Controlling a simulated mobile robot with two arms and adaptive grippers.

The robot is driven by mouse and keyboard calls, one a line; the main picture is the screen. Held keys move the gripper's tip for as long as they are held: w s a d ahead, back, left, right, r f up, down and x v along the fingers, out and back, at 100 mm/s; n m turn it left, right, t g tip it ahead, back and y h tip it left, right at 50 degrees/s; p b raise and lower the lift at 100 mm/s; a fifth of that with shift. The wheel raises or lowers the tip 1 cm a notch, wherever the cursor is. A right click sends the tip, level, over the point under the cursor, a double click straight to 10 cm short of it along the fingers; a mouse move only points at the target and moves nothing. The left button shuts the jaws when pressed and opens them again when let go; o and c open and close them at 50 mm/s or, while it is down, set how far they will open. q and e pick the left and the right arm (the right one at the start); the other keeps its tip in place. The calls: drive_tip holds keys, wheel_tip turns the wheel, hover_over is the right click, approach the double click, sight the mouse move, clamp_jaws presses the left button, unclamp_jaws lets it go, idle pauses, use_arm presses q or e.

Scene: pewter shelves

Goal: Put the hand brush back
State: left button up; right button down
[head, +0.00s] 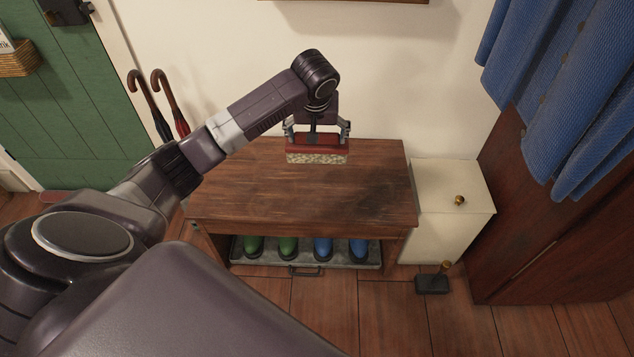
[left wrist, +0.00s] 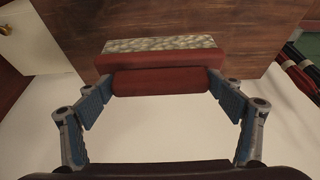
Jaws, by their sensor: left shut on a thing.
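The hand brush has a red-brown wooden body and pale speckled bristles (head: 317,158). My left gripper (head: 317,132) is shut on the brush, with its fingers at the two ends of the wooden body. The bristles face down over the back part of the wooden bench top (head: 260,195). I cannot tell exactly how high above the bench the brush is. In the left wrist view, the brush (left wrist: 160,60) lies across the gripper (left wrist: 160,85), with the bench top (left wrist: 240,20) behind it. My right gripper is not in view.
A tray (head: 305,270) with green boots and blue boots sits under the bench. A white cabinet (head: 450,185) stands right of the bench, and a dark block with a brass knob (head: 432,284) is on the floor. Umbrellas (head: 160,100) stand left. The bench top is clear.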

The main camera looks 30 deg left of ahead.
use_arm(q)
drive_tip(key=shift+f+b, duration=1.6)
drive_tip(key=shift+f, duration=6.5)
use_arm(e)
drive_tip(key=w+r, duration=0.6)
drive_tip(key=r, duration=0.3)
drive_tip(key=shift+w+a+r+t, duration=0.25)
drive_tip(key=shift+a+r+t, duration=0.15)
use_arm(q)
drive_tip(key=o, duration=1.1)
drive_tip(key=shift+f, duration=0.15)
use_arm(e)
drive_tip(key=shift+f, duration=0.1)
use_arm(q)
drive_tip(key=shift+o, duration=0.2)
